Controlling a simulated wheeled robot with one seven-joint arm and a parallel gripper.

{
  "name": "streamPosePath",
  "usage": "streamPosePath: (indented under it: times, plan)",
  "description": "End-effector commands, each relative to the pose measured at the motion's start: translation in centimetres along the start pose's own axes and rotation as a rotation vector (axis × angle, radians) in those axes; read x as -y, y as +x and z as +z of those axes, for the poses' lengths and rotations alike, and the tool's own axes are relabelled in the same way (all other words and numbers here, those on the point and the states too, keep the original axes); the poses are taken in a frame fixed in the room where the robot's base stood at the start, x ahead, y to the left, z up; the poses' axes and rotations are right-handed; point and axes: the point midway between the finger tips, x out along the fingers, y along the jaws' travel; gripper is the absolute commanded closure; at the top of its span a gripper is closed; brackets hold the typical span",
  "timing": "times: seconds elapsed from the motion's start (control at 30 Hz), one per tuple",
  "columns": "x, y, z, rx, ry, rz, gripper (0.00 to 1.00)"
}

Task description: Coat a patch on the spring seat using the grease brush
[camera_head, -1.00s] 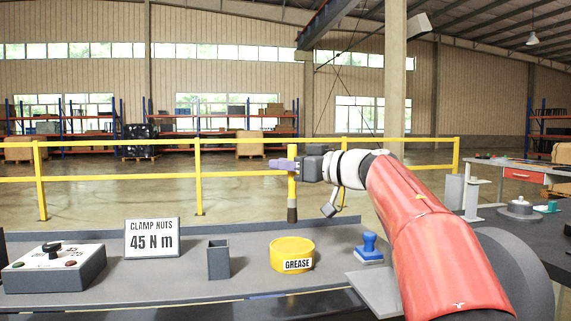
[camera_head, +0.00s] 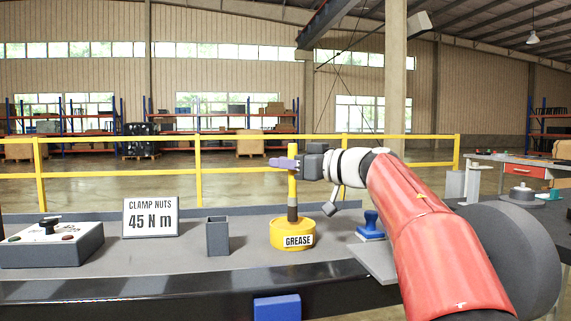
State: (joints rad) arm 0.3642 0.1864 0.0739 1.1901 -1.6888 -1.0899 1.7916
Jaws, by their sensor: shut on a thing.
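My gripper (camera_head: 290,163) is shut on the grease brush. The brush hangs upright, with a yellow handle (camera_head: 292,186) and a dark lower end (camera_head: 292,213). The yellow grease tin (camera_head: 294,234), labelled GREASE, stands on the bench below it. The brush's lower end meets the tin's top in the picture; I cannot tell whether it is inside or touching the grease. A grey round part (camera_head: 521,193) sits on the dark table at the right; I cannot tell whether it is the spring seat.
The bench (camera_head: 120,268) carries a control box (camera_head: 50,245), a CLAMP NUTS 45 N m sign (camera_head: 151,217), a grey open holder (camera_head: 217,237) and a blue-handled stamp-like object (camera_head: 371,226). A yellow railing (camera_head: 240,174) stands behind.

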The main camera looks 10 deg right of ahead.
Motion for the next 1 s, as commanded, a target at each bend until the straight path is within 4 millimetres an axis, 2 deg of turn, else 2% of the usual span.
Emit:
streamPosePath:
  times: [1.0]
  plan:
    - [0.01, 0.00, 0.84, 0.000, 0.000, 0.000, 1.00]
